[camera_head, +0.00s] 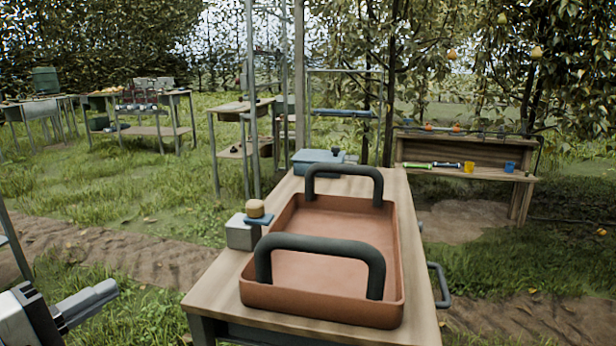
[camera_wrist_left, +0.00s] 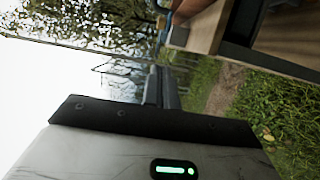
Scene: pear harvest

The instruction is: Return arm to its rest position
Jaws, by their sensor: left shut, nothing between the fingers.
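My left gripper (camera_head: 90,301) is at the lower left of the head view, left of the wooden table and apart from it, over grass. Its fingers are together with nothing between them. In the left wrist view its fingers (camera_wrist_left: 162,88) point away past the gripper body, which fills the lower part. My right gripper is in neither view.
A wooden table (camera_head: 214,290) holds an empty terracotta tray (camera_head: 330,314) with two dark handles. Beside the tray are a grey box (camera_head: 240,233) with a round tan knob and a blue-grey case (camera_head: 318,158). A bench (camera_head: 470,172) stands at the right. Grass lies left of the table.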

